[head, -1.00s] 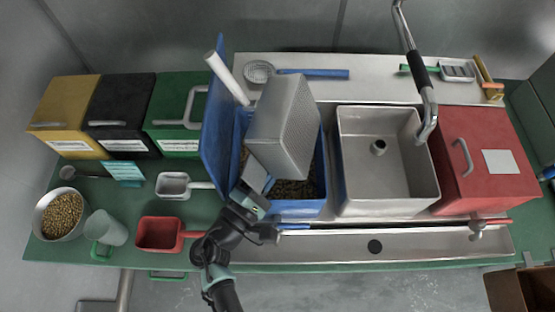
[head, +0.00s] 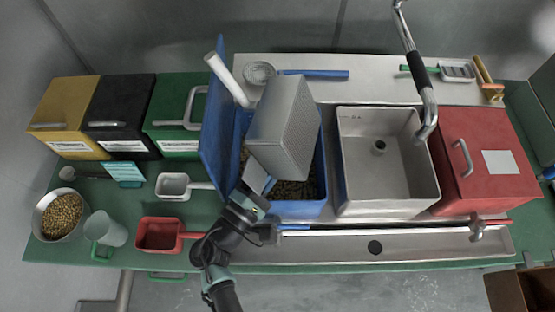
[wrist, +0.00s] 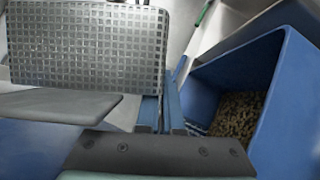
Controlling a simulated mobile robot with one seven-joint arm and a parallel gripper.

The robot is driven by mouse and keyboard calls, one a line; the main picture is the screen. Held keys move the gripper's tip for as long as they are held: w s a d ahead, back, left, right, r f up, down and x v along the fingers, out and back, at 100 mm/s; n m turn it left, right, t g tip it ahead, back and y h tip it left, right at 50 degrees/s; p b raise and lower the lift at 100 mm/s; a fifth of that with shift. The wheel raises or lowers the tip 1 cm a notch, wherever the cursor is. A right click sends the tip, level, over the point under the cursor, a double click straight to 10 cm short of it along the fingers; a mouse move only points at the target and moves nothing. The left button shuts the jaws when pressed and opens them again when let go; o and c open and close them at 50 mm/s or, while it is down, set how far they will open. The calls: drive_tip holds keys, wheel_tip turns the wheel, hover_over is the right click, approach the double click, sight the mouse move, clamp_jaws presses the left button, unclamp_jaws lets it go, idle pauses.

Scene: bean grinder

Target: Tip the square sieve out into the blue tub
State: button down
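The square sieve (head: 285,128) is a grey metal box with a mesh face. It is held steeply tilted over the blue tub (head: 300,209), mesh face turned up and to the right in the head view. Its mesh (wrist: 85,45) fills the upper left of the wrist view. My gripper (head: 257,186) is at the sieve's near end, above the tub's front left, and appears shut on its blue handle (wrist: 150,112). Brown beans or pellets (wrist: 238,115) lie in the tub. The sieve's open side and inside are hidden.
The tub's blue lid (head: 217,120) stands open at the left, with a white tube (head: 226,79) beside it. A steel sink (head: 385,165) and a red bin (head: 485,160) are to the right. Scoops (head: 173,186) and a bowl of beans (head: 60,213) stand left.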

drive_tip(key=m, duration=0.2)
drive_tip(key=f+m+g, duration=0.1)
drive_tip(key=m, duration=0.1)
drive_tip(key=shift+y, duration=0.3)
drive_tip(key=shift+m+g+p, duration=0.4)
drive_tip(key=shift+m+p, duration=0.4)
drive_tip(key=m+y+p, duration=0.1)
drive_tip(key=m, duration=0.1)
drive_tip(key=d+m+g+y, duration=0.1)
drive_tip(key=m, duration=0.1)
drive_tip(key=d+r+m+y+p, duration=0.1)
drive_tip(key=m, duration=0.2)
drive_tip(key=shift+s+r+y+p, duration=0.1)
drive_tip(key=shift+s+y+p, duration=0.2)
drive_tip(key=shift+y+p, duration=0.1)
drive_tip(key=d+m, duration=0.1)
drive_tip(key=d+m+y, duration=0.1)
drive_tip(key=shift+s+d+b, duration=0.3)
drive_tip(key=shift+s+b, duration=0.05)
drive_tip(key=shift+b, duration=0.05)
drive_tip(key=shift+s+d+r+m+y+p, duration=0.2)
drive_tip(key=shift+d+m+y+p, duration=0.25)
drive_tip(key=shift+d+m+p, duration=0.15)
drive_tip(key=shift+s+d+r+m+y+p, duration=0.1)
drive_tip(key=shift+d+r+m+y+p, duration=0.05)
drive_tip(key=shift+d+m+y+p, duration=0.4)
drive_tip(key=shift+s+d+r+m+y+p, duration=0.2)
drive_tip(key=shift+d+m+y+p, duration=0.1)
drive_tip(key=shift+d+m+p, duration=0.25)
